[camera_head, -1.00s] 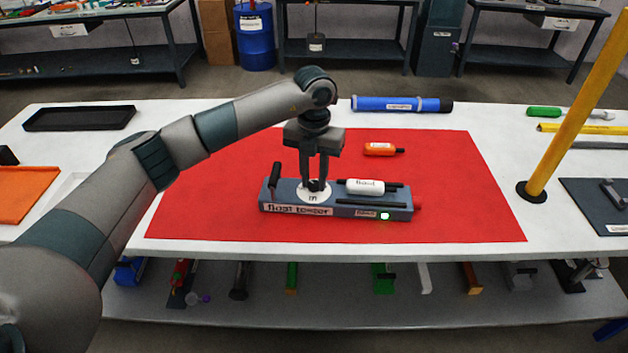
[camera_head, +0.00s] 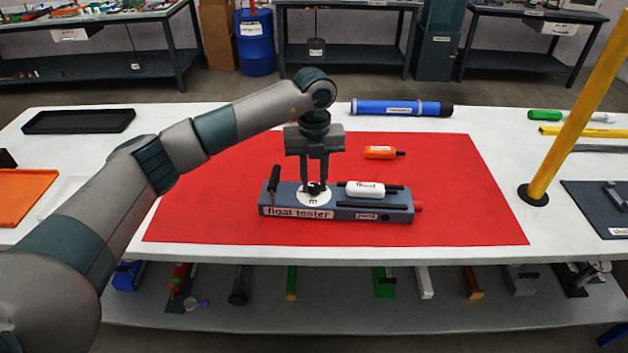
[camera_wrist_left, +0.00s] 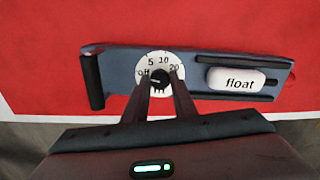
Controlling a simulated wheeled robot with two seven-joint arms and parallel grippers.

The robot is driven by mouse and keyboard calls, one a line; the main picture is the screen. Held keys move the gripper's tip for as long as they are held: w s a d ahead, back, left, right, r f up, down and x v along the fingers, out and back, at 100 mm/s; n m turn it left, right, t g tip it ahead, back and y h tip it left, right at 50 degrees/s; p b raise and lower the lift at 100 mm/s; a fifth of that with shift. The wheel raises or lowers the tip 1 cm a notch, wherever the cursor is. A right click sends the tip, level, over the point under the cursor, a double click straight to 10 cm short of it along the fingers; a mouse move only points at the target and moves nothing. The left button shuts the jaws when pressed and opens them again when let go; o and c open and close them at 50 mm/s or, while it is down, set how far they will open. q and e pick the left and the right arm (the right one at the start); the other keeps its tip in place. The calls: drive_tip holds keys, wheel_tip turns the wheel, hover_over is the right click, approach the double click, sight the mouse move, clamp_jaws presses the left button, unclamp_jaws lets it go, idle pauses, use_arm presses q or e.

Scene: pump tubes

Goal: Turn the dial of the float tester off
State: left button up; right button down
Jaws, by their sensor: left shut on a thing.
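The float tester (camera_head: 290,213) is a long blue-grey box lying on the red mat (camera_head: 210,195). Its white round dial (camera_head: 313,199) is near the left end of the top; in the left wrist view the dial (camera_wrist_left: 147,68) reads off, 5, 10 and 20. My left gripper (camera_head: 315,186) points straight down over the dial. Its fingers (camera_wrist_left: 159,90) are shut on the small black knob (camera_wrist_left: 158,77); which mark the knob points at is hard to tell. The white float (camera_head: 365,188) lies on the tester to the right of the dial. No light shows on the tester's front.
A black upright handle (camera_head: 273,180) stands at the tester's left end. An orange float (camera_head: 380,152) and a blue tube (camera_head: 400,107) lie behind it. A yellow pole (camera_head: 575,110) rises at the right. The red mat is otherwise clear.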

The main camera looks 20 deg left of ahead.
sight(314, 186)
use_arm(q)
drive_tip(key=o, duration=1)
drive_tip(key=shift+o, duration=0.2)
drive_tip(key=shift+r, duration=0.1)
drive_tip(key=shift+r, duration=0.45)
wheel_tip(314, 186, up, 16)
drive_tip(key=b, duration=0.2)
drive_tip(key=shift+r, duration=0.25)
use_arm(e)
drive_tip(key=shift+s+d+f+g+h, duration=0.15)
drive_tip(key=shift+s+d+f+g, duration=0.35)
drive_tip(key=shift+d, duration=0.15)
drive_tip(key=shift+s+d+f+g+h, duration=0.15)
drive_tip(key=shift+s+d+f+g, duration=0.25)
drive_tip(key=shift+s+d+f, duration=0.15)
use_arm(q)
drive_tip(key=shift+f, duration=0.1)
